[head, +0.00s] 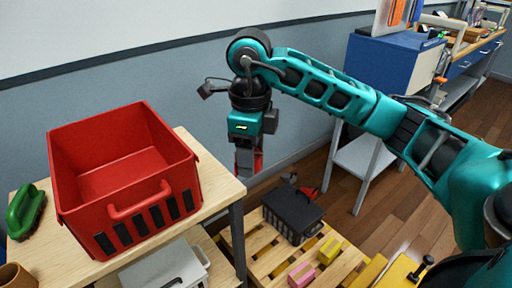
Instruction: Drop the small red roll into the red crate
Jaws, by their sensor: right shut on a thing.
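The red crate (184,182) stands on a light wooden bench at the left, its open top facing up. The part of its inside that I can see is empty. My right gripper (247,168) points down, to the right of the crate and past the bench corner. It is shut on a small red thing (259,161), which seems to be the small red roll; the fingers hide most of it. My left gripper is out of view.
A green brush (26,211) and a brown cup (15,277) are on the bench (215,192). Below right, a pallet (262,259) carries a dark case (292,214), a pink block (301,274) and a yellow block (329,250). A blue cabinet (393,66) stands behind.

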